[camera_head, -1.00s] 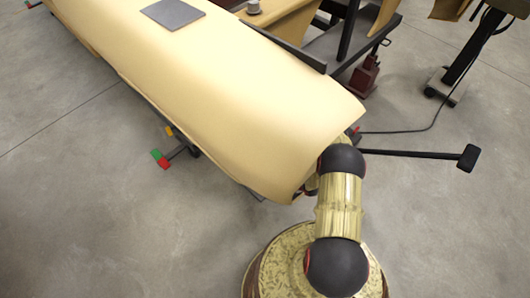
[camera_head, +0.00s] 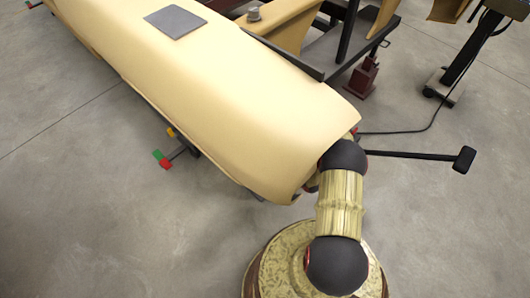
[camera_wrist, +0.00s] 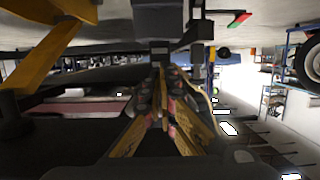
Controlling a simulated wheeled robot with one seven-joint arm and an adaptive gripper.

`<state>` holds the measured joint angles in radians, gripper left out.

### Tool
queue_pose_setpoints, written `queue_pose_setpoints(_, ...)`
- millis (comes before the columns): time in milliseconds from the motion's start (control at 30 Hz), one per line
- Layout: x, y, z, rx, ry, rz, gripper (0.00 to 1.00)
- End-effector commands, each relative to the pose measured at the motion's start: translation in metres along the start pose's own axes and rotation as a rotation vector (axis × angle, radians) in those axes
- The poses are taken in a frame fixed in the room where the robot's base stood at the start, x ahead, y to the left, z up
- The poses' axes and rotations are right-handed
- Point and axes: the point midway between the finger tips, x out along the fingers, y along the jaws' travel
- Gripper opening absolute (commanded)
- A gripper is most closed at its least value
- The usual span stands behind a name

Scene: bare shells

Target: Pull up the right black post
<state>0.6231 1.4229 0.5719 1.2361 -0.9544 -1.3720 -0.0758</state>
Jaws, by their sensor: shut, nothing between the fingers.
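Several black posts show, and I cannot tell for sure which one is the right black post. A long black bar with a block-like end (camera_head: 464,160) juts out to the right from under the shell's near end, low over the floor. My gripper (camera_wrist: 161,72) shows in the wrist view, its fingers drawn together and empty. A dark upright piece with a small grey block (camera_wrist: 159,47) lies just beyond the fingertips; contact is unclear. In the head view my gripper is hidden behind my arm and the shell's near end.
The large cream shell (camera_head: 215,90) fills the upper left, with a grey pad (camera_head: 176,21) on it. A dark stand (camera_head: 462,60) and a cable lie at the upper right. A small red-green foot (camera_head: 162,158) sticks out at left. The grey floor in front is clear.

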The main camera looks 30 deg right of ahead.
Motion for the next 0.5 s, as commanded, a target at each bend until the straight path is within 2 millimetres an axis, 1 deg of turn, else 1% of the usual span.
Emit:
queue_pose_setpoints(33, -0.001, 0.0, -0.005, -0.001, 0.002, 0.0, 0.0)
queue_pose_setpoints(500, -0.007, 0.0, -0.03, 0.0, 0.001, 0.0, 0.0)
